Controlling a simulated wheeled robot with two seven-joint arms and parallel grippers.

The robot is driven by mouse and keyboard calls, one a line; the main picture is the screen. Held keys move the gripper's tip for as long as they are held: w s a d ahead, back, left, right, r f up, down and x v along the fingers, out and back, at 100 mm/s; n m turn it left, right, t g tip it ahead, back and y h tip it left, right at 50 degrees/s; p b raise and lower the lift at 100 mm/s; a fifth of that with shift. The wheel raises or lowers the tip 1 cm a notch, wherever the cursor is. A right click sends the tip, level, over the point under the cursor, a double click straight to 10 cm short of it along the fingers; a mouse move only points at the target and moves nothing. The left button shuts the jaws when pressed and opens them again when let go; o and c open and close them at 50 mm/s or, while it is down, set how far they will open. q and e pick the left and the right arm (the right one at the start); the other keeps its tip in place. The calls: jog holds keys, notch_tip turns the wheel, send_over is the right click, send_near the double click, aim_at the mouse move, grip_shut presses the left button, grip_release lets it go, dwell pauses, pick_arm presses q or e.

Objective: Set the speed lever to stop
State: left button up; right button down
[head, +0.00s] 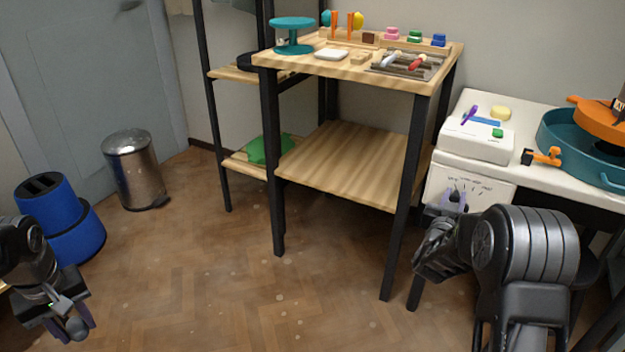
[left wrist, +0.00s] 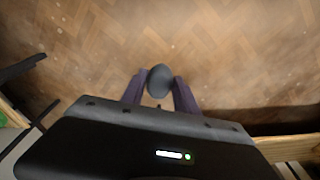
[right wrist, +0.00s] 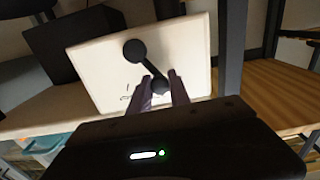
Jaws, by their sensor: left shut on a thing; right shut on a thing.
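The speed lever (right wrist: 147,67) is a black bar with a round black end at each end, on the front of a white panel (right wrist: 188,48). In the head view the panel (head: 493,190) has an arc of marks too small to read. My right gripper (right wrist: 160,92) is shut on the lever's lower end; in the head view the right gripper (head: 452,205) is at the panel, partly hiding the lever. My left gripper (left wrist: 160,90) is shut on a smooth grey rounded thing (left wrist: 160,78), held over the floor far from the panel; the rounded thing also shows in the head view (head: 76,328).
A white table (head: 545,190) carries a teal basin (head: 570,150) with an orange part and an orange clamp (head: 541,157). A wooden shelf table (head: 345,165) with small tools stands left of it. A metal bin (head: 135,170) and blue container (head: 65,220) stand further left. The middle floor is clear.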

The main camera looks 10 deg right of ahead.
jog(key=shift+a+f, duration=0.1)
jog(key=c, duration=1.2)
grip_release()
jog(key=shift+c, duration=0.2)
pick_arm(q)
jog(key=shift+r, duration=0.25)
pick_arm(e)
jog(key=shift+s+a, duration=0.35)
jog(key=shift+s, duration=0.1)
pick_arm(q)
notch_tip(320, 180, up, 2)
jog(key=p, duration=0.3)
jog(key=shift+r, duration=0.25)
pick_arm(e)
jog(key=v, duration=1.1)
jog(key=shift+w, duration=0.1)
